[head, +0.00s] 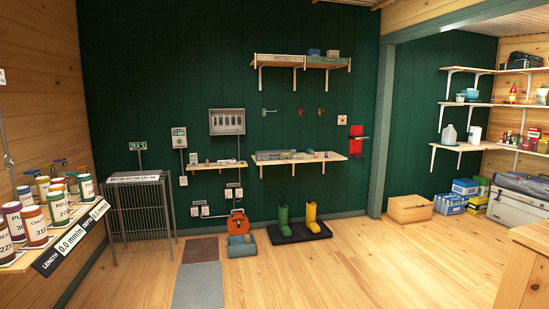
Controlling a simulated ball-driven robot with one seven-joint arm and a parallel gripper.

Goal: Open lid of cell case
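My gripper is not in view. I cannot tell for sure which thing is the cell case. A grey wall case (227,121) with a row of pale upright shapes in it hangs on the green wall, left of centre. Its details are too small to tell whether a lid covers it. A small white-fronted box (179,137) is mounted to its left. A closed wooden box (410,208) stands on the floor at the right. A grey case (516,210) stands at the far right, partly cut off by the picture edge.
A shelf with cans (60,238) is close on the left. A metal rack (140,215) stands at the back left. A wooden counter (525,270) is at front right. The middle floor is clear.

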